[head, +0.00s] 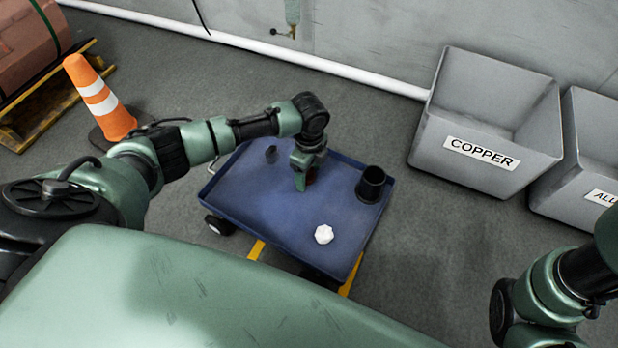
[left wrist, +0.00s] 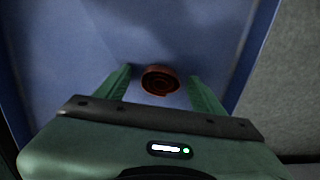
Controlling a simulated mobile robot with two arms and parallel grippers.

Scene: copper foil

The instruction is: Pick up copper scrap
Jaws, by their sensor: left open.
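The copper scrap, a reddish-brown rolled coil (left wrist: 160,80), lies on the blue cart top and sits between the two green fingers of my left gripper (left wrist: 160,88) in the left wrist view. The fingers stand apart with gaps at both sides of the coil. In the head view my left gripper (head: 303,180) points down over the blue cart (head: 265,205), and only a small reddish part of the scrap (head: 312,175) shows beside it. My right arm enters at the lower right of the head view, but its gripper is out of frame.
On the cart are a black cup (head: 371,185), a small dark piece (head: 271,154) and a white crumpled object (head: 323,234). A grey bin labelled COPPER (head: 480,155) stands right of the cart, beside another grey bin (head: 590,190). An orange cone (head: 100,97) stands at left.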

